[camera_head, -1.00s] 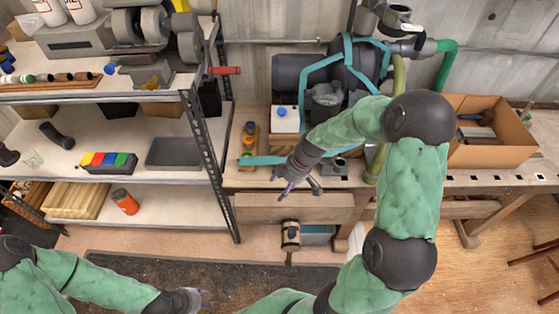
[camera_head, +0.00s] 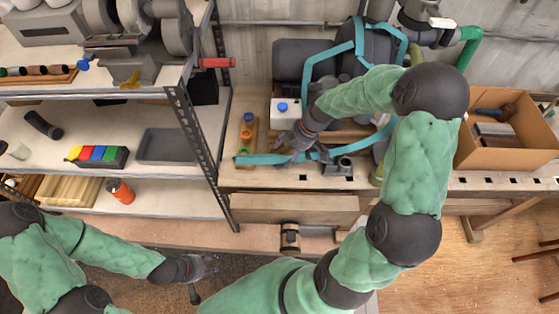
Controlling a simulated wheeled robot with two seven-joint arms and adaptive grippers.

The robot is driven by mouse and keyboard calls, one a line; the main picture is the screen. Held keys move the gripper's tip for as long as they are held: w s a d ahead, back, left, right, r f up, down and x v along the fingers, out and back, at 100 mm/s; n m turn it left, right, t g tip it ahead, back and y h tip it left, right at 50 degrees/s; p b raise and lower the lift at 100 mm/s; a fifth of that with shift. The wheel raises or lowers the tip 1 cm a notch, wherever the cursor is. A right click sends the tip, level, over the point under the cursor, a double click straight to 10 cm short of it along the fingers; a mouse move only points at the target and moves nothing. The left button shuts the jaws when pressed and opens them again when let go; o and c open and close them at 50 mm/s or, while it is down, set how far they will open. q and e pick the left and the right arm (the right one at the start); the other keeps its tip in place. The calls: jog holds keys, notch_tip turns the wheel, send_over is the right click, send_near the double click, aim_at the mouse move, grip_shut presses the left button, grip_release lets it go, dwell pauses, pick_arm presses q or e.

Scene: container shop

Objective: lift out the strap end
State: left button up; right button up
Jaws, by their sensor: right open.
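A teal strap (camera_head: 307,87) loops over dark cylindrical equipment (camera_head: 300,66) at the back of the workbench. Its loose end (camera_head: 255,159) lies flat across the bench to the left, over the front of a small wooden rack. My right gripper (camera_head: 296,148) is open at this flat stretch and partly covers it. I cannot tell whether its fingers touch the strap. My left gripper (camera_head: 203,277) is away from the strap, low in front of the shelves, and looks open and empty.
A white box with a blue cap (camera_head: 285,113) stands close behind my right gripper. A grey metal fitting (camera_head: 338,167) sits just right of it. A cardboard box (camera_head: 507,140) with tools stands at the bench's right. A metal shelf post (camera_head: 197,150) rises left of the bench.

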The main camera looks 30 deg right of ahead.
aim_at(282, 157)
jog(key=shift+w+b+x, duration=0.15)
jog(key=shift+b+x, duration=0.15)
jog(key=shift+x, duration=0.95)
jog(key=shift+w+b+x, duration=0.15)
jog(key=shift+b+x, duration=0.2)
jog(key=shift+x, duration=0.95)
jog(key=shift+w+b+x, duration=0.2)
jog(key=shift+b+x, duration=0.1)
jog(key=shift+x, duration=0.95)
jog(key=shift+d, duration=0.2)
jog(key=c, duration=1.3)
